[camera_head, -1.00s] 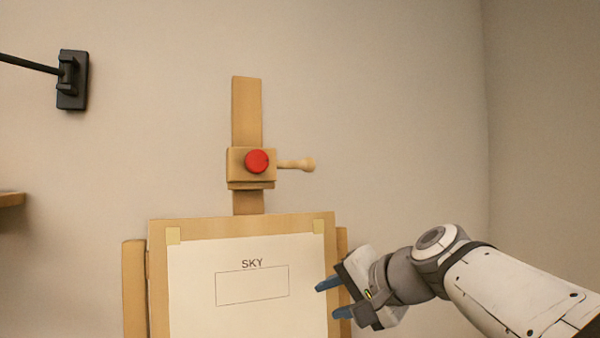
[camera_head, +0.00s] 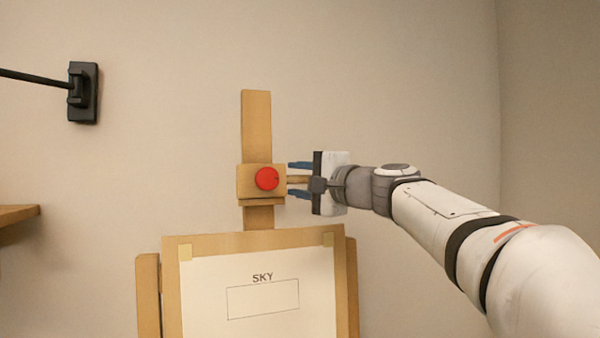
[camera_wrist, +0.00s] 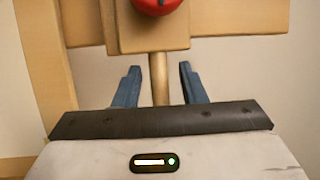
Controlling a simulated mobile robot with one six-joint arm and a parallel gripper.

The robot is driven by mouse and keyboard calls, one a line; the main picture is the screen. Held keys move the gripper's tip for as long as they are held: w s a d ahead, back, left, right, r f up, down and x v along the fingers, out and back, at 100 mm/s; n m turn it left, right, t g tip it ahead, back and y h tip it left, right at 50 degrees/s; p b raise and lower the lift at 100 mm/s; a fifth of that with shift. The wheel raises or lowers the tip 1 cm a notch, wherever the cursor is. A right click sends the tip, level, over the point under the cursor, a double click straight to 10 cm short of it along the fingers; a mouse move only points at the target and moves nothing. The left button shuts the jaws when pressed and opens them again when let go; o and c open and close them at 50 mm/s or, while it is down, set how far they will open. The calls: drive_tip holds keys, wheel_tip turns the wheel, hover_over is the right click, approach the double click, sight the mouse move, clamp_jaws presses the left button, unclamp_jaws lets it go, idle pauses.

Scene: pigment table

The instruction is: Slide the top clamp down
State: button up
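The top clamp (camera_head: 247,180) is a wooden block with a red knob (camera_head: 267,178) on the easel's upright post (camera_head: 256,125). A wooden peg handle (camera_head: 296,180) sticks out of its right side. My gripper (camera_head: 299,180) is at the clamp's right, with one blue finger above the handle and one below. In the wrist view the handle (camera_wrist: 159,78) runs between the two open fingers (camera_wrist: 158,84), with a gap on each side. The clamp (camera_wrist: 150,30) and part of the red knob (camera_wrist: 157,3) show at the top there. The handle's outer end is hidden by my gripper.
Below the clamp, a board (camera_head: 170,290) holds a white sheet (camera_head: 215,275) marked "SKY" with a rectangle. A bare stretch of post (camera_head: 259,217) lies between clamp and board. A black wall bracket (camera_head: 83,93) is at upper left, a wooden ledge (camera_head: 18,214) at left.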

drive_tip(key=shift+w+a, duration=0.2)
clamp_jaws()
idle(0.3)
